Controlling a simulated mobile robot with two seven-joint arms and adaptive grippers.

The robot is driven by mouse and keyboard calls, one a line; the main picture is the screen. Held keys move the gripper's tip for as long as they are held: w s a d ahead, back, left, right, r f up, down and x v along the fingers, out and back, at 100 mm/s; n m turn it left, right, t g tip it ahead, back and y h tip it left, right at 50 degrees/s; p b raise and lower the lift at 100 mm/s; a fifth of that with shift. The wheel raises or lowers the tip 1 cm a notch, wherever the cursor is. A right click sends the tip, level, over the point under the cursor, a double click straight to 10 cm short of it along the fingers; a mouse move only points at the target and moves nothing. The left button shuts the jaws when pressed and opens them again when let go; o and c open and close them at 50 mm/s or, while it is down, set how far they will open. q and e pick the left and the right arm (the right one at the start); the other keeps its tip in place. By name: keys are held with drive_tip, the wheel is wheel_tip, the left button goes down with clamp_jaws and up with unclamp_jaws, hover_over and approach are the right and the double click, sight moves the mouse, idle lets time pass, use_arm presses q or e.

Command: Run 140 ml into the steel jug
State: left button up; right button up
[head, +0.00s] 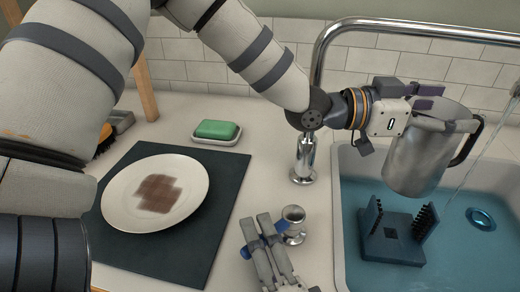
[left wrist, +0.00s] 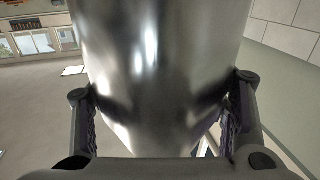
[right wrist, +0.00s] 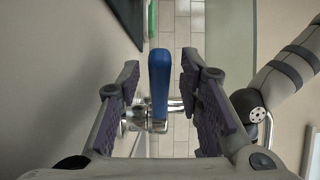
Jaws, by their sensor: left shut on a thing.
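The steel jug (head: 415,160) hangs over the sink (head: 345,215), slightly tilted, its black handle (head: 468,145) to the right. My left gripper (head: 424,97) is shut on the jug, which fills the left wrist view (left wrist: 160,70) between the fingers. A thin water stream (head: 464,172) falls to the right of the jug, past its handle, into the sink. The tap's blue lever (right wrist: 160,80) stands between the fingers of my right gripper (right wrist: 160,95), with a small gap on each side. In the head view, the right gripper partly covers the lever (head: 280,225). The jug's contents are hidden.
A dark rack (head: 391,234) stands in the sink under the jug, left of the drain (head: 481,218). The chrome spout (head: 318,60) arches behind my left gripper. A plate (head: 120,197) on a dark mat (head: 225,205) and a green soap (head: 216,129) lie on the counter.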

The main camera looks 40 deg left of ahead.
clamp_jaws()
drive_tip(key=n+g, duration=0.1)
drive_tip(key=d+n+g+y, duration=0.1)
drive_tip(key=d+g, duration=0.1)
drive_tip(key=shift+w+r+n+g, duration=0.1)
drive_tip(key=shift+w+n+g, duration=0.15)
drive_tip(key=shift+n+g, duration=0.15)
drive_tip(key=shift+d+n+g+y, duration=0.25)
drive_tip(key=shift+n+g, duration=0.2)
drive_tip(key=shift+g, duration=0.3)
drive_tip(key=shift+d+n+g+y, duration=0.2)
drive_tip(key=shift+n+g, duration=0.25)
drive_tip(key=shift+g, duration=0.3)
unclamp_jaws()
